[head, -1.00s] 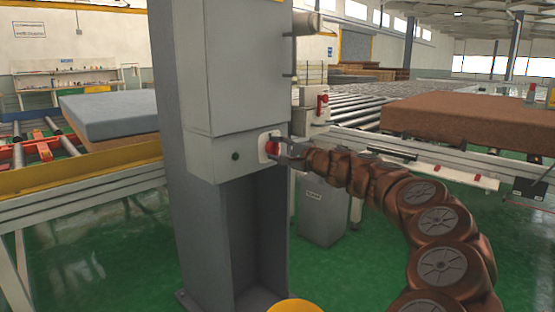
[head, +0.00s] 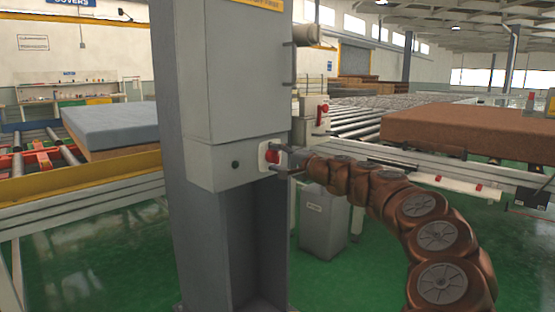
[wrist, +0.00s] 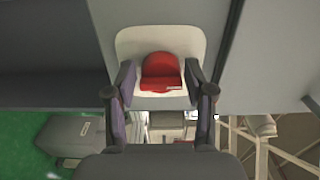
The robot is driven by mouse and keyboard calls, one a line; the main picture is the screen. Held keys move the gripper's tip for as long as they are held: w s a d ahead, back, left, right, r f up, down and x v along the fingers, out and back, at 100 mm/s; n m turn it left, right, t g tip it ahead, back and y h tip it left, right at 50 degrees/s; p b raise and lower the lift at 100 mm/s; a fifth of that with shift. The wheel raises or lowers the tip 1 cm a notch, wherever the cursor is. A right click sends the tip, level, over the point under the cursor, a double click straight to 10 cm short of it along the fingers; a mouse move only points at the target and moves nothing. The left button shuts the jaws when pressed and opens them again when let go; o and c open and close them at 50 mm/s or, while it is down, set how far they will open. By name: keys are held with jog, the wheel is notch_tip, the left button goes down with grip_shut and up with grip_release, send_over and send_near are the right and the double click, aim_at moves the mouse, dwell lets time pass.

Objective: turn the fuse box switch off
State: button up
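The fuse box (head: 235,80) is a grey cabinet on a grey column in the head view. Its red switch (head: 271,157) sits on a white plate at the lower right of the box. In the wrist view the red switch (wrist: 162,72) shows in front of the white plate (wrist: 128,45), with a small pale mark on its lower edge. My gripper (wrist: 160,78) is open, with one finger on each side of the switch. In the head view my gripper (head: 284,161) is right at the switch. I cannot tell whether the fingers touch it.
A grey bin (head: 325,225) stands on the green floor behind my arm. A blue-grey mattress (head: 110,125) lies at left and a brown one (head: 460,127) at right. A roller conveyor (head: 350,115) runs behind. A yellow-edged rail (head: 80,180) stands left of the column.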

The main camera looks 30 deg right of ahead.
jog(key=shift+o, duration=0.9)
jog(key=shift+s+d, duration=0.25)
jog(key=shift+s, duration=0.35)
jog(key=v, duration=1)
jog(key=shift+s, duration=0.4)
jog(key=shift+r, duration=0.1)
